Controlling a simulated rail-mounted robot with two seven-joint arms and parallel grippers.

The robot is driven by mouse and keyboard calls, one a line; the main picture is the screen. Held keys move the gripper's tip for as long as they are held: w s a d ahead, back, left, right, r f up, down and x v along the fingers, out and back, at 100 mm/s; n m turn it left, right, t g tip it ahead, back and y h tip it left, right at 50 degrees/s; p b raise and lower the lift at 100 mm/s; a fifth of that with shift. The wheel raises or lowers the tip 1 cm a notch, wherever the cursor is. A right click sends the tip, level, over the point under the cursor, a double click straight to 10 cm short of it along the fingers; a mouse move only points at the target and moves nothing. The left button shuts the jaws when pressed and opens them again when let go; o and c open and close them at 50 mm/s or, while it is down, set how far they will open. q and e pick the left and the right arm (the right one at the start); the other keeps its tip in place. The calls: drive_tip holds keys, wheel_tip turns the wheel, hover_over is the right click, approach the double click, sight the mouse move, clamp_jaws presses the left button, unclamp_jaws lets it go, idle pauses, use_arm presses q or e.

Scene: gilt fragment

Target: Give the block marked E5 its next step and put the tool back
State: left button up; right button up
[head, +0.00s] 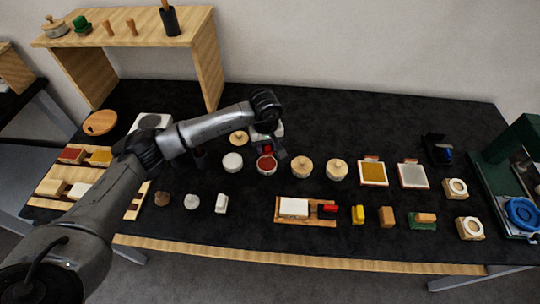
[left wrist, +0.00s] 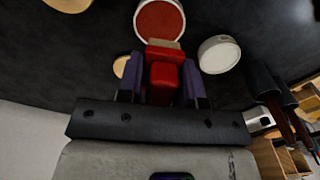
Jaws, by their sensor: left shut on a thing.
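My left gripper (head: 267,146) is shut on a red-handled tool (left wrist: 165,74) with a tan end, seen between the two purple fingers in the left wrist view. The tool's tan end is at the edge of an open round pot with red contents (head: 266,165); the pot also shows in the left wrist view (left wrist: 160,20). I cannot tell whether they touch. A white block (head: 293,207) lies on a wooden board (head: 290,221) at the front, beside a red piece (head: 329,208). No E5 mark is legible on any block. My right gripper is not in view.
A white-topped pot (head: 232,162) and wooden-lidded pots (head: 302,167) stand beside the red pot. A wooden rack (head: 134,209) with coloured blocks is at left. A green press (head: 503,158) stands at right. A wooden shelf (head: 125,28) is behind. Small blocks line the front.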

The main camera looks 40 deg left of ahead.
sight(267, 164)
use_arm(q)
drive_tip(key=shift+w+r+n, duration=0.1)
drive_tip(key=shift+w+n, duration=0.2)
drive_tip(key=shift+n, duration=0.1)
drive_tip(key=shift+s+d+f+n, duration=0.1)
drive_tip(key=shift+s+f+n, duration=0.25)
drive_tip(key=shift+s+n, duration=0.05)
drive_tip(key=shift+w+f+b, duration=0.1)
drive_tip(key=shift+f+b, duration=1.6)
drive_tip(key=shift+f, duration=1.1)
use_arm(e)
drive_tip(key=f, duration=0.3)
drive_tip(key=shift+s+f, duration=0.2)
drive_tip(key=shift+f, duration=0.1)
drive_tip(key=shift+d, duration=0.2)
use_arm(q)
drive_tip(key=shift+f+b, duration=0.35)
drive_tip(key=shift+f, duration=0.05)
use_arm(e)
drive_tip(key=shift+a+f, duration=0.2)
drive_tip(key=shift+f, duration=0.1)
use_arm(q)
drive_tip(key=shift+f, duration=0.1)
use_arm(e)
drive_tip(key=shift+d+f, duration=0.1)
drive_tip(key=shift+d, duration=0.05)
use_arm(q)
drive_tip(key=shift+f, duration=0.1)
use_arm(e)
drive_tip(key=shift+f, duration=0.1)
